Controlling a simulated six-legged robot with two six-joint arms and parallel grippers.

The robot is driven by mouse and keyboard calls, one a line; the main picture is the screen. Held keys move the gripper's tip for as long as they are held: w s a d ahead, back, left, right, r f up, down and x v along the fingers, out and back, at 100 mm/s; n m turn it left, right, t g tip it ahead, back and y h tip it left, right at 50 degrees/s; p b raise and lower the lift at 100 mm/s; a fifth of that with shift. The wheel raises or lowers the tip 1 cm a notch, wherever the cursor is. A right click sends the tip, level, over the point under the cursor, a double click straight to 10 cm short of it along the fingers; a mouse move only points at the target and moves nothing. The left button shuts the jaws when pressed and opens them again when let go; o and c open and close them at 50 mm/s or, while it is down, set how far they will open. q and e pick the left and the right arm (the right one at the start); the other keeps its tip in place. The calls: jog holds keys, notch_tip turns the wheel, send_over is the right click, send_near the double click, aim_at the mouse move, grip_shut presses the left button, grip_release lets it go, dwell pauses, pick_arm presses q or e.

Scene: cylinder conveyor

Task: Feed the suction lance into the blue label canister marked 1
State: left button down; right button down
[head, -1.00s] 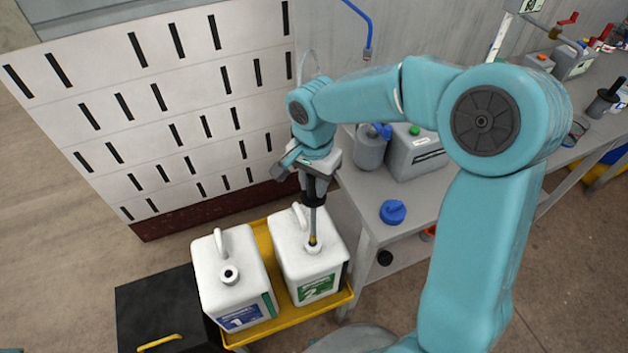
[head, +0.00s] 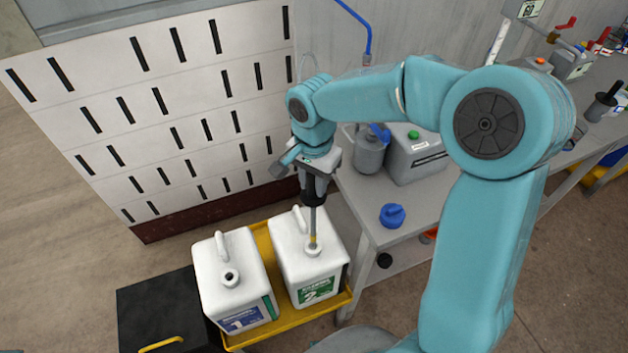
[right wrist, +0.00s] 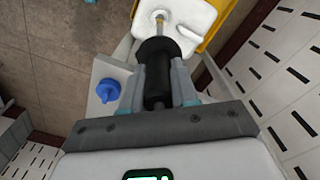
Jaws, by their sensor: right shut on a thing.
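The blue label canister marked 1 (head: 232,278) is white and stands at the left of a yellow tray (head: 290,327), its dark mouth open. The green label canister marked 2 (head: 307,262) stands to its right. My right gripper (head: 313,188) is shut on the black grip of the suction lance (head: 313,222), above canister 2. The lance points down, its brass-coloured lower end at canister 2's mouth; I cannot tell how far it is inside. In the right wrist view the black grip (right wrist: 156,75) sits between the fingers. My left gripper is not in view.
A grey bench (head: 365,215) to the right holds a blue cap (head: 392,215), a grey jug (head: 369,152) and a grey canister (head: 418,158). A slotted white panel (head: 160,110) stands behind the tray. A black box (head: 160,310) is left of the tray.

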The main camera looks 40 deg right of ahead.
jog(key=shift+r+p, duration=0.65)
jog(key=shift+r, duration=0.55)
jog(key=shift+r, duration=0.1)
jog(key=shift+r+p, duration=1.4)
jog(key=shift+r, duration=0.45)
